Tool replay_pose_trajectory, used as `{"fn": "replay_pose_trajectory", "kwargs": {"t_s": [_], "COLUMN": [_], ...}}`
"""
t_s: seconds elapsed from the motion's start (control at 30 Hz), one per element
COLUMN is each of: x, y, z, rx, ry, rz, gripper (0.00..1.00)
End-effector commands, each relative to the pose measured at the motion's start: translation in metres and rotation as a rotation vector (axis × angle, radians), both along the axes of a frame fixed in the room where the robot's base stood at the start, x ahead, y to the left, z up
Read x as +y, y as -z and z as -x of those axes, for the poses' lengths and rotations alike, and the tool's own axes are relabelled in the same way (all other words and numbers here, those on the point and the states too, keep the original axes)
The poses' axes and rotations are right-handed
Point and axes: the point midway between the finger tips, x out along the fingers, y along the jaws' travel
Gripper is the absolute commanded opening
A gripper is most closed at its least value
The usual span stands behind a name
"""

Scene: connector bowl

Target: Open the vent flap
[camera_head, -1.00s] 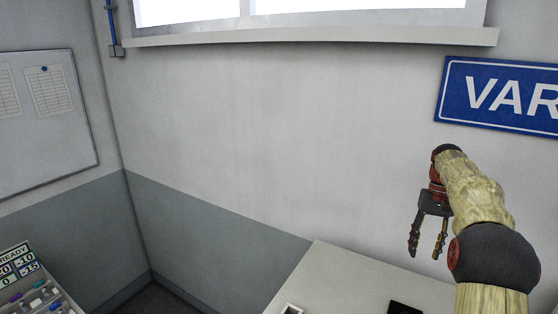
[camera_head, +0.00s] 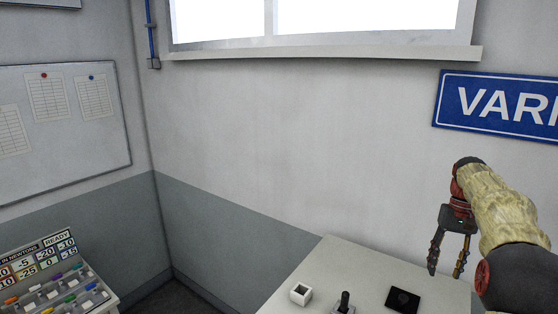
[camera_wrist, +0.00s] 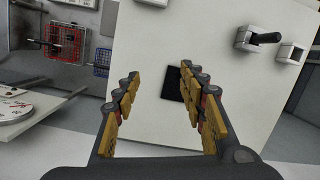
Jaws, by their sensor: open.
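I cannot make out a vent flap in either view. My gripper (camera_head: 446,271) is at the right of the head view, pointing down in the air near the white-topped table (camera_head: 330,262). Its two fingers are apart, with nothing between them. In the wrist view my gripper (camera_wrist: 160,80) is open too. A flat black square piece (camera_wrist: 172,84) on the table shows beyond the fingers, partly hidden by the right one. The same black piece (camera_head: 403,299) sits at the bottom of the head view.
The table also bears a white open box (camera_head: 300,294) and a black-handled lever (camera_head: 344,302). A labelled panel with coloured switches (camera_head: 55,290) is at lower left. Red (camera_wrist: 68,42) and blue wire grids and a tray with a round disc (camera_wrist: 14,104) show left in the wrist view.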

Motion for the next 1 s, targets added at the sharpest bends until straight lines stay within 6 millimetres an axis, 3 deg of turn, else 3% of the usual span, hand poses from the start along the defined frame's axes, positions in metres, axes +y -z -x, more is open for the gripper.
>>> {"fn": "replay_pose_trajectory", "kwargs": {"t_s": [0.27,0.47,0.7,1.0], "x": [0.034,0.072,0.142,0.219], "y": [-0.023,-0.045,-0.074,-0.078], "z": [0.011,0.027,0.075,0.156], "rx": [-0.047,-0.104,-0.225,-0.392], "ry": [-0.031,-0.065,-0.131,-0.215], "rz": [0.029,0.060,0.112,0.161], "gripper": [0.42,0.42,0.42,0.42]}}
